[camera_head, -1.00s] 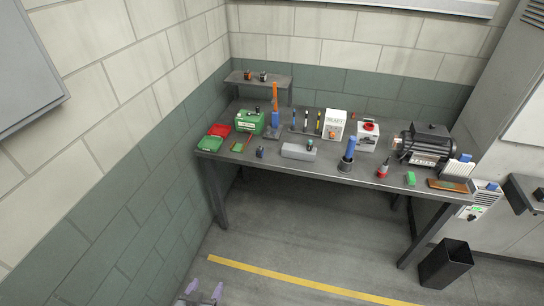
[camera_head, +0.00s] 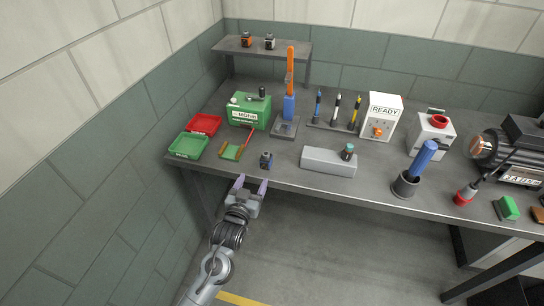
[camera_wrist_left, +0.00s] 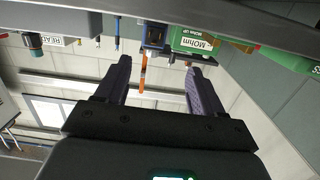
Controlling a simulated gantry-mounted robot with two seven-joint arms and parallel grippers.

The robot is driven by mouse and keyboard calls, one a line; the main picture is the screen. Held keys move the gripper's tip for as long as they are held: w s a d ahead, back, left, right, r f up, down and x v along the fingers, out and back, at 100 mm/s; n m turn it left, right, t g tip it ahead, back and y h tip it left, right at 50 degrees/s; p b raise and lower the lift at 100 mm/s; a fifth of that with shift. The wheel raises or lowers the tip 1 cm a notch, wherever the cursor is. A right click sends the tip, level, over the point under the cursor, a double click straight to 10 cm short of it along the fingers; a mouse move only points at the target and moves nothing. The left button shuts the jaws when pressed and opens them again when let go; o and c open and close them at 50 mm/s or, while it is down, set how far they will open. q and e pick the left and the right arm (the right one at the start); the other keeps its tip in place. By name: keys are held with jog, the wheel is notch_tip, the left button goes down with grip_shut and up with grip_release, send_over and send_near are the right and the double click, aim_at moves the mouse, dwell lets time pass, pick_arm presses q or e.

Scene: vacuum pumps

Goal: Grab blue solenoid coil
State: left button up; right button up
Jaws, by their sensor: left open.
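The blue solenoid coil (camera_head: 266,160), a small dark block with blue on it, stands near the front edge of the workbench. My left gripper (camera_head: 251,183) is open and empty, just in front of the bench edge and slightly left of the coil. In the left wrist view, which looks upside down, the coil (camera_wrist_left: 153,36) shows beyond and between the open fingers (camera_wrist_left: 160,68), apart from them. My right gripper is not in view.
The workbench (camera_head: 235,174) has a front edge close to my fingers. Left of the coil are a green tray (camera_head: 188,146), a red tray (camera_head: 204,124) and a small green-and-tan part (camera_head: 231,152). A grey block (camera_head: 328,162) stands to the right. The green MOhm box (camera_head: 250,112) is behind.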

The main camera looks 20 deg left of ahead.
aim_at(265, 161)
pick_arm(q)
jog(key=shift+t, duration=0.5)
jog(key=w+b, duration=0.2)
jog(key=w, duration=0.1)
jog(key=w+b, duration=0.2)
jog(key=w, duration=0.1)
jog(key=shift+d+r, duration=0.2)
jog(key=shift+w+b, duration=0.35)
jog(key=shift+w, duration=0.3)
jog(key=w+b, duration=0.1)
jog(key=w, duration=0.3)
jog(key=shift+f, duration=0.15)
jog(key=shift+w+b, duration=0.3)
jog(key=shift+w, duration=0.25)
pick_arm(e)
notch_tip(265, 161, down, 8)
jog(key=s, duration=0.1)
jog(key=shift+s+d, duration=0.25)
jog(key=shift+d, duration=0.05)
